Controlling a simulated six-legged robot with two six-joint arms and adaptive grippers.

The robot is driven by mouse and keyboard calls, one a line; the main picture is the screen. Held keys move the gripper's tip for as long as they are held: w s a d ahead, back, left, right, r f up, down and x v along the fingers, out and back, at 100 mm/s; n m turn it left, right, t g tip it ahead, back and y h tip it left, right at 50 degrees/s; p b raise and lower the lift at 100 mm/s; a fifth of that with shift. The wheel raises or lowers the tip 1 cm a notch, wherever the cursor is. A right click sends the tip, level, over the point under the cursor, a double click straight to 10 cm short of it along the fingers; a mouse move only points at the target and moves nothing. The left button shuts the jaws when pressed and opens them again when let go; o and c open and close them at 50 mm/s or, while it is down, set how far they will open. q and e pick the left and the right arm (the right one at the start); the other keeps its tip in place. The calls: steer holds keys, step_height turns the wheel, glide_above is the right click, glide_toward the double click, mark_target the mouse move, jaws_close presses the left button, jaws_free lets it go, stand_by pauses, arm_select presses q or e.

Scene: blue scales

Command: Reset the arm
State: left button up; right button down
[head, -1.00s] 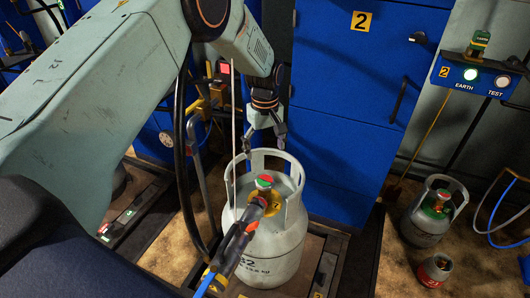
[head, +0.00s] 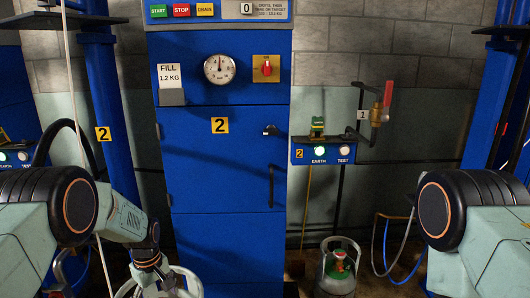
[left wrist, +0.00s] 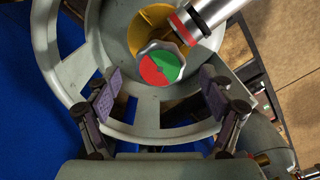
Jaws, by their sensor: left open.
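My left gripper (head: 166,284) hangs at the bottom of the head view, over the white collar of a gas cylinder (head: 192,280). Most of that cylinder is below the frame. In the left wrist view, my left gripper (left wrist: 163,95) is open and empty, its two padded fingers apart. The cylinder's red and green valve knob (left wrist: 160,66) lies in line with the gap between them, not gripped. A metal hose fitting (left wrist: 199,18) joins the valve beside the knob. My right arm shows at the right of the head view, but its gripper is out of frame.
A blue cabinet (head: 226,160) marked 2 stands ahead, with a gauge (head: 219,68) and red switch (head: 266,67). An earth test box (head: 324,151) is to its right. A smaller cylinder (head: 336,270) stands on the floor below. A red-handled valve (head: 382,105) is on the wall.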

arm_select(q)
steer(key=shift+f, duration=0.85)
steer(key=shift+r, duration=0.1)
